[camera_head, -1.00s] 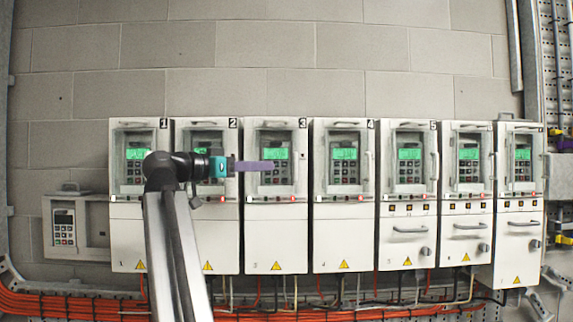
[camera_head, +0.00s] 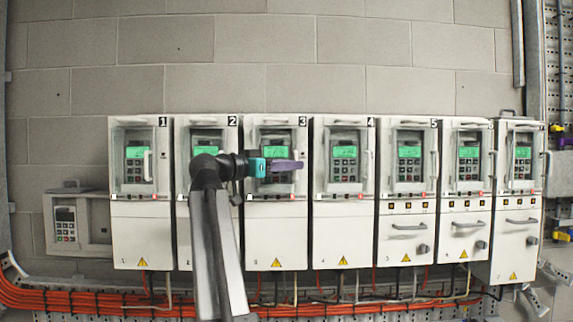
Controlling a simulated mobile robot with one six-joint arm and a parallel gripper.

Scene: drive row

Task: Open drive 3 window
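Drive 3 (camera_head: 277,230) is a white cabinet, third in the row of numbered drives, with the label 3 at its top right. Its window (camera_head: 277,135) appears closed over a keypad with a lit green display. My gripper (camera_head: 300,165), with a teal body and purple fingers, reaches across from the left in front of the lower part of this window. Its tips are near the window's right edge. I cannot tell whether they touch it. The fingers hide part of the keypad and the right edge, and their gap cannot be made out.
Drive 2 (camera_head: 232,145) stands behind my arm, and drive 4 (camera_head: 343,230) is close on the right with a vertical window handle (camera_head: 368,165). Drive 1 (camera_head: 140,235) is at the left. Orange cables (camera_head: 75,303) run below the row. The block wall above is clear.

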